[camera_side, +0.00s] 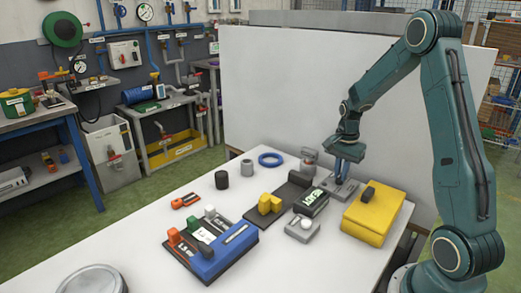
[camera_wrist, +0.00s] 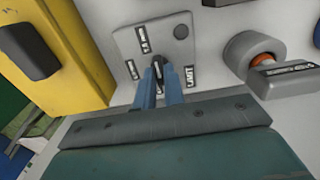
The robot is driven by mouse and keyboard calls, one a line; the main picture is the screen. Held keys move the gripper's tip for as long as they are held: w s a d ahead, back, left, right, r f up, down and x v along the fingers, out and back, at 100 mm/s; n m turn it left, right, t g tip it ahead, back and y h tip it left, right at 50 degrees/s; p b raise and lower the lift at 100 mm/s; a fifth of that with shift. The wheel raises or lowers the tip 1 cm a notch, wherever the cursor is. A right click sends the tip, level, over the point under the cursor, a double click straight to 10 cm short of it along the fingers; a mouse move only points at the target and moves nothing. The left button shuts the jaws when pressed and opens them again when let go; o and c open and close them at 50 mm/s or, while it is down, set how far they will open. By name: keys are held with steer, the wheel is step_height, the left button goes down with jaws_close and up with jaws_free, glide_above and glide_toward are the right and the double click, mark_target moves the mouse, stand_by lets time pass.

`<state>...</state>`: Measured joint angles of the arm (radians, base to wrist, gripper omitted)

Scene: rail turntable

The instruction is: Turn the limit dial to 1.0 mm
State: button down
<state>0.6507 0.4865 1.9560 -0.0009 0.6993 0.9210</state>
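The limit dial's grey plate (camera_wrist: 128,40) shows in the wrist view, with a label that seems to read LIMIT at its right edge, other small labels and a dark round spot (camera_wrist: 180,32). The labels' values are too small to read surely. My gripper (camera_wrist: 160,76) reaches down over this plate, its two blue fingers close together with a dark narrow part between them. The dial itself is mostly hidden by the fingers, so its setting and any contact cannot be told. In the side view my gripper (camera_side: 340,178) is low over the same plate (camera_side: 327,182).
A yellow block (camera_side: 372,218) with a black piece on top stands close beside the plate. A grey cylinder with an orange ring (camera_wrist: 262,55) is on its other side. A blue box (camera_side: 222,255), yellow blocks (camera_side: 270,203) and a blue ring (camera_side: 271,159) are farther off.

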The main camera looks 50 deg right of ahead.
steer(key=shift+n, duration=0.4)
steer(key=n, duration=1.2)
steer(key=shift+n, duration=0.3)
steer(key=n, duration=0.4)
steer(key=shift+n, duration=0.3)
steer(key=c, duration=1.5)
jaws_free()
steer(key=shift+r, duration=0.1)
